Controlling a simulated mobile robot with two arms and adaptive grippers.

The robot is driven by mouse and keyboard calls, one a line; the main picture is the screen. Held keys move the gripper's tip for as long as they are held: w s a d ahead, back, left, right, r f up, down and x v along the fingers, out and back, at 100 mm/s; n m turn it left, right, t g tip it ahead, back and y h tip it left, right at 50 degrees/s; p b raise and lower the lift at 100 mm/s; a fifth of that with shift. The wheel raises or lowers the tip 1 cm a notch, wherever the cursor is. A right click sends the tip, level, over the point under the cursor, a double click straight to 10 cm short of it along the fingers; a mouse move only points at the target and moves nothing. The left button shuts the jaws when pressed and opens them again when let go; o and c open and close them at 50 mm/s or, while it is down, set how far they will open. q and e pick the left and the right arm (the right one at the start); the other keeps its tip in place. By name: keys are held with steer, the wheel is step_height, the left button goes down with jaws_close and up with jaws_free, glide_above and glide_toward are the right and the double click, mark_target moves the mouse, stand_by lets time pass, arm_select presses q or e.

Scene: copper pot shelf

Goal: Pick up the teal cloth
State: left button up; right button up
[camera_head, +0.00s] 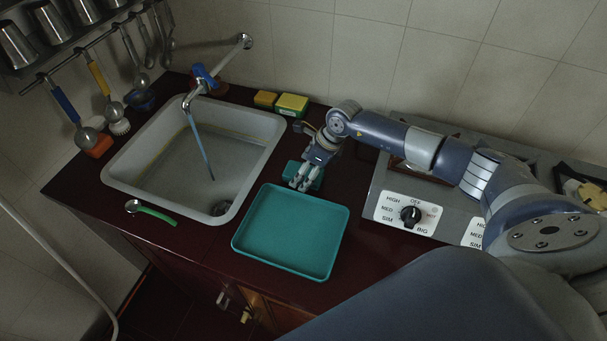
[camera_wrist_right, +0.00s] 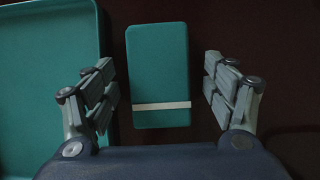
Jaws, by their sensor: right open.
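The teal cloth (camera_wrist_right: 157,65) is a small folded block with a pale stripe near one end. In the right wrist view it lies on the dark counter between the two fingers of my right gripper (camera_wrist_right: 160,90). The gripper is open, with a gap on each side of the cloth. In the head view the cloth (camera_head: 315,178) shows partly, just behind the teal tray. My right gripper (camera_head: 302,178) is over it and hides part of it. My left gripper is not in view.
The teal tray (camera_head: 291,232) lies close in front of the cloth. A sink (camera_head: 150,183) with running water is to the left. A stove (camera_head: 392,190) stands to the right. Two sponges (camera_head: 291,104) lie at the back wall. A green-handled tool (camera_head: 152,212) lies by the sink's front edge.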

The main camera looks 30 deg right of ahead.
steer(key=c, duration=1.2)
steer(key=shift+o, duration=0.2)
steer(key=shift+r+p, duration=0.35)
steer(key=shift+p, duration=0.1)
steer(key=r+b, duration=0.1)
steer(key=r, duration=0.1)
steer(key=r+b, duration=0.1)
steer(key=shift+s+a+b, duration=0.2)
steer(key=shift+s+b, duration=0.1)
steer(key=shift+b, duration=0.05)
steer(key=s+a+b, duration=0.1)
steer(key=s+a, duration=0.1)
steer(key=s, duration=0.1)
steer(key=s+a+r+b, duration=0.1)
steer(key=s+a+b, duration=0.1)
steer(key=s+a, duration=0.1)
steer(key=s+a+b, duration=0.1)
steer(key=s+a, duration=0.1)
steer(key=s, duration=0.3)
steer(key=shift+s+a+r, duration=0.2)
steer(key=shift+s+a, duration=0.05)
steer(key=shift+a, duration=0.1)
steer(key=shift+s+a+r+b, duration=0.2)
steer(key=shift+s+a+b, duration=0.15)
steer(key=shift+s, duration=0.3)
